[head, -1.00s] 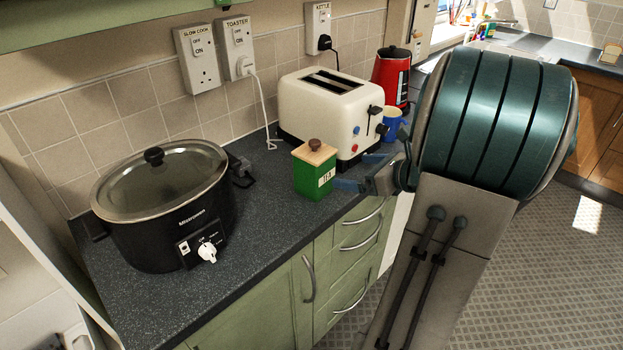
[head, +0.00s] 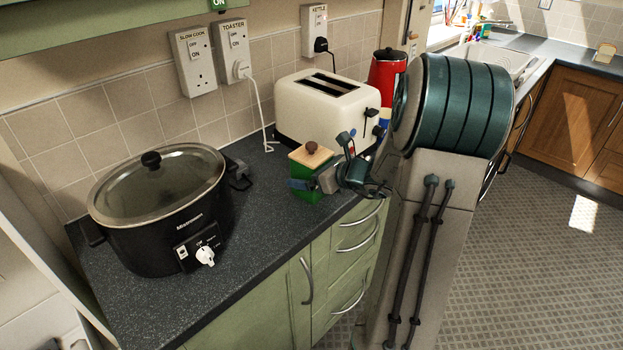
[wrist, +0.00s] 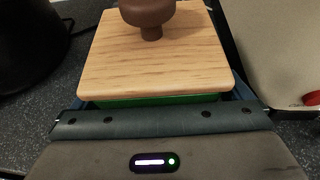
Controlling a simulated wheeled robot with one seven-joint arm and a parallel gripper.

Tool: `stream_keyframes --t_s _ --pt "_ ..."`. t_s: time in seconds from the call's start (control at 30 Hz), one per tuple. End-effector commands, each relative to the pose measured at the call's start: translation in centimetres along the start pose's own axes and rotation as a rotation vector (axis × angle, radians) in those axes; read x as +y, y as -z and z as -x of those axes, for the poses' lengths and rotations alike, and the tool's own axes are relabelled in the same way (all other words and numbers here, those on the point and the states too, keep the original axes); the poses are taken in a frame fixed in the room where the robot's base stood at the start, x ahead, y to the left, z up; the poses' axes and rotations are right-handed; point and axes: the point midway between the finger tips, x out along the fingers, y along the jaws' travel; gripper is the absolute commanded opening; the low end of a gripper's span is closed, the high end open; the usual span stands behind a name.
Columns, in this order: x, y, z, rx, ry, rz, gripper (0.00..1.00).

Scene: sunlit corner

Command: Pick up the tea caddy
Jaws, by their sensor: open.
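The tea caddy (head: 308,165) is a small green box with a pale wooden lid and a round brown knob. It stands upright on the dark worktop, in front of the toaster. In the wrist view its lid (wrist: 155,55) fills the upper middle, with a strip of green below it. My gripper (head: 306,187) is open at the caddy, with one finger showing across its front face. In the wrist view, bluish finger parts show on both sides of the caddy, just below the lid. Whether the fingers touch it is hidden.
A cream toaster (head: 327,107) stands close behind the caddy. A black slow cooker (head: 160,210) with a glass lid stands to the left. A red kettle (head: 388,70) and a partly hidden blue mug are behind my arm. Worktop (head: 255,215) between cooker and caddy is clear.

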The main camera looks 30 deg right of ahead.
Motion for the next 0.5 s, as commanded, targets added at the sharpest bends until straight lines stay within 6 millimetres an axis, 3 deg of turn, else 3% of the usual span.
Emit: stream_keyframes --t_s 0.2,0.4,0.43,0.5 --pt "-0.01 0.00 -0.05 0.000 0.000 0.000 0.95" --pt "-0.02 0.00 -0.03 0.000 0.001 0.000 0.40" --pt "-0.02 0.00 -0.03 0.000 0.001 0.000 0.35" --pt "-0.04 -0.11 -0.02 -0.002 0.001 0.001 0.35"
